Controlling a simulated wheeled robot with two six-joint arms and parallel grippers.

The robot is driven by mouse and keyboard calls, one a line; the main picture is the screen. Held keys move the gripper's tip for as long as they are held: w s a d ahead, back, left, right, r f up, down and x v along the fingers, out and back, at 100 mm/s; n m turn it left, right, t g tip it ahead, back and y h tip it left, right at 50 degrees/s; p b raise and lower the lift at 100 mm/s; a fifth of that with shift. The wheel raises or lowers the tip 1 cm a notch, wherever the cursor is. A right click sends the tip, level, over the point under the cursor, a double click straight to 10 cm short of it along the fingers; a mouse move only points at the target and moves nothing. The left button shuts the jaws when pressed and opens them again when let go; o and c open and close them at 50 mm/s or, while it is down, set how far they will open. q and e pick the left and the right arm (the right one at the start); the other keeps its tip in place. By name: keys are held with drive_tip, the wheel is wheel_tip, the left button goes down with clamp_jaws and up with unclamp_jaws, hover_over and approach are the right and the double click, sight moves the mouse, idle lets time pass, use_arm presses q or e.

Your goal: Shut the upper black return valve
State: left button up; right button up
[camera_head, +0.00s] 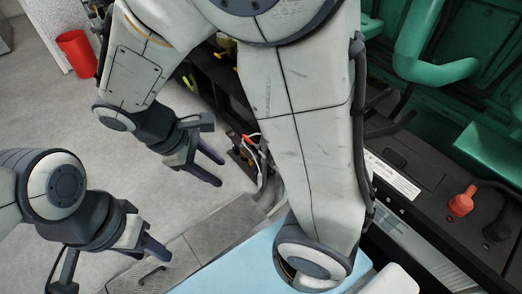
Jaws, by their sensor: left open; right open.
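I cannot pick out the upper black return valve with certainty. My large pale arm link covers the middle of the view and hides much of the machine behind it. Some small yellow handles (224,46) show at the top, partly hidden by my arm. My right gripper (219,171) is open and empty, with its two dark fingers pointing right, near a small red-tipped part (250,138) on the machine's edge. My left gripper (162,249) is open and empty at the lower left, over the floor and close to a grey plate. Neither gripper visibly touches a valve.
Green machinery (432,68) fills the upper right. A red cap (462,202) and a black cap (497,227) sit on the dark unit there. A red bucket (76,54) stands at the upper left. A grey plate (215,232) lies below. The grey floor at left is mostly clear.

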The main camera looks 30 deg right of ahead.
drive_tip(key=w+d+f+n+h+b, duration=0.2)
drive_tip(key=w+d+f+h+b, duration=0.2)
drive_tip(key=w+d+f+b, duration=0.5)
drive_tip(key=w+d+f+n+h+b, duration=0.2)
drive_tip(key=w+d+f+h+b, duration=0.35)
drive_tip(key=f, duration=0.75)
drive_tip(key=w+d+f+n+h+b, duration=0.25)
drive_tip(key=w+d+f+b, duration=0.25)
drive_tip(key=f+b, duration=0.6)
drive_tip(key=shift+g+h, duration=0.4)
drive_tip(key=shift+s+d+f+b, duration=0.1)
drive_tip(key=shift+s+d+b, duration=0.2)
drive_tip(key=shift+d, duration=1.4)
drive_tip(key=shift+s+d+f+b, duration=0.2)
drive_tip(key=shift+d+b, duration=0.15)
drive_tip(key=shift+d, duration=1.4)
drive_tip(key=shift+s+d+f+b, duration=0.1)
drive_tip(key=shift+s+d+b, duration=0.2)
drive_tip(key=shift+d, duration=1.4)
clamp_jaws()
